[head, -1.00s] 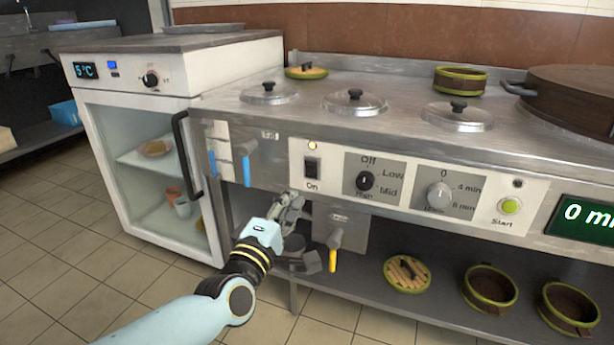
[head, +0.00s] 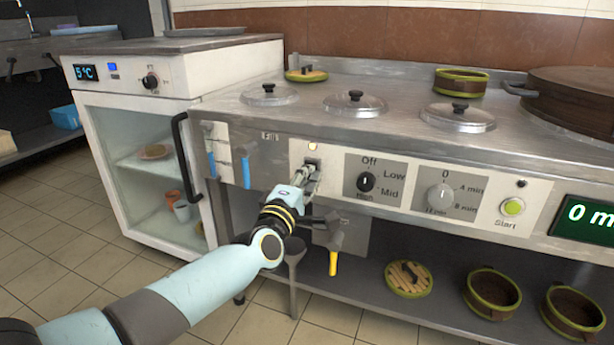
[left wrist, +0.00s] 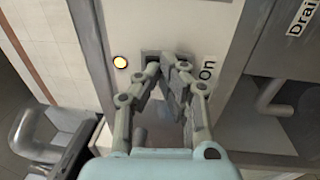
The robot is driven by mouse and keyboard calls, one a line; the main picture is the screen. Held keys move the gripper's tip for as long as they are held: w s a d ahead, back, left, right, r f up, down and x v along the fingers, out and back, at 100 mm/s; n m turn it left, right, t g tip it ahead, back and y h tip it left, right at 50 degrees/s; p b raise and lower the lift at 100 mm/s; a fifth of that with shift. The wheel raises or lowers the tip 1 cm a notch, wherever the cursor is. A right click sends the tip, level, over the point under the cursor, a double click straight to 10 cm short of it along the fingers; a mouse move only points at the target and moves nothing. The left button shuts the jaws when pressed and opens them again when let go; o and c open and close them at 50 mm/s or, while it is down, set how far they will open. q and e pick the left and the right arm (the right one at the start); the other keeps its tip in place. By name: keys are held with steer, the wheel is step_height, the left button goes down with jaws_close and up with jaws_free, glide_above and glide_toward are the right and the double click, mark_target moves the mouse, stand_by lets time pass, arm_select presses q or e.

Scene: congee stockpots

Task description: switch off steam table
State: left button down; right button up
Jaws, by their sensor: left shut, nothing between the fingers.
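The steam table (head: 310,118) is the steel counter with several round lids on top. On its front, a white panel carries a dark rocker switch (head: 312,163) marked "On", mostly covered by my gripper in both views. A small indicator lamp (head: 313,147) sits above the switch. It glows yellow in the left wrist view (left wrist: 120,62). My left gripper (head: 308,172) is shut and empty, its fingertips (left wrist: 166,64) at the switch. I cannot tell whether they touch it or which way the rocker is tipped. My right gripper is not in view.
Right of the switch are a heat knob (head: 366,182) pointing near Off, a timer knob (head: 439,196) and a green start button (head: 513,207). A blue-handled valve (head: 246,170) is left; a yellow-handled valve (head: 333,262) is below. A glass-door fridge (head: 150,180) stands left.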

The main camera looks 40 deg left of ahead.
arm_select(q)
steer(key=shift+w+a+r+p, duration=0.1)
steer(key=shift+w+r+p, duration=0.2)
steer(key=shift+w, duration=0.05)
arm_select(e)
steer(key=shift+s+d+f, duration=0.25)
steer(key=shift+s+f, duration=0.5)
arm_select(q)
steer(key=shift+s, duration=0.1)
steer(key=v, duration=1.2)
steer(key=shift+f, duration=0.15)
